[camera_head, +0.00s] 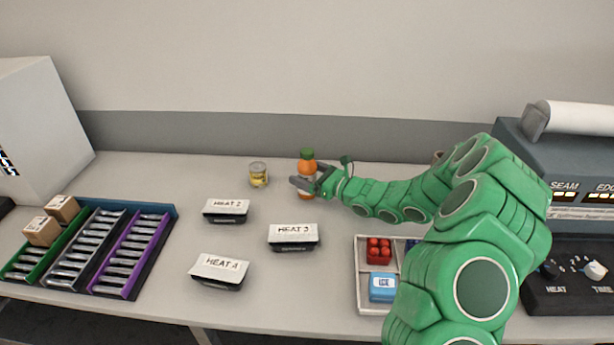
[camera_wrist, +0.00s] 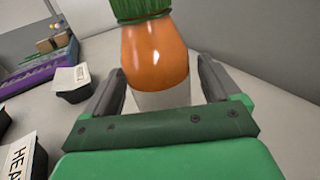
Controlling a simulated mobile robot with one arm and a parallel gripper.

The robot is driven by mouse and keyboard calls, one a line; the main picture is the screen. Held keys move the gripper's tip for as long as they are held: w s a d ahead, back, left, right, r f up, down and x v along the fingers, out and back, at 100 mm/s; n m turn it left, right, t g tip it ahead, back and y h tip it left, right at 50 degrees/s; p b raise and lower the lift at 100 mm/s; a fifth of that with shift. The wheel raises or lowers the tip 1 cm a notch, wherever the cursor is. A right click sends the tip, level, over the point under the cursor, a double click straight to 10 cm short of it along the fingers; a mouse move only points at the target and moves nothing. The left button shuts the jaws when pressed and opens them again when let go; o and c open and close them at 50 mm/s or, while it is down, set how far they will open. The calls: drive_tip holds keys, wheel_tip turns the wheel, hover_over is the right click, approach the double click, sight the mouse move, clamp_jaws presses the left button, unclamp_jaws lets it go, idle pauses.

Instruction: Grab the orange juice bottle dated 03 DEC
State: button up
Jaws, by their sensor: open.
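An orange juice bottle (camera_head: 307,167) with a green cap stands upright at the back middle of the table. My gripper (camera_head: 303,184) is at the bottle, reaching in from the right. In the wrist view the bottle (camera_wrist: 155,55) stands between and just beyond the two open fingers of my gripper (camera_wrist: 160,90), with a gap on each side. No date can be read on the bottle in either view. The lower part of the bottle is partly hidden by my gripper in the head view.
Black trays labelled HEAT 2 (camera_head: 225,211), HEAT 3 (camera_head: 293,237) and HEAT 4 (camera_head: 220,271) lie in front. A rack (camera_head: 172,212) is at left, a partitioned tray (camera_head: 363,290) and a control machine (camera_head: 580,230) at right.

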drive_tip(key=c, duration=1.3)
drive_tip(key=shift+r, duration=0.1)
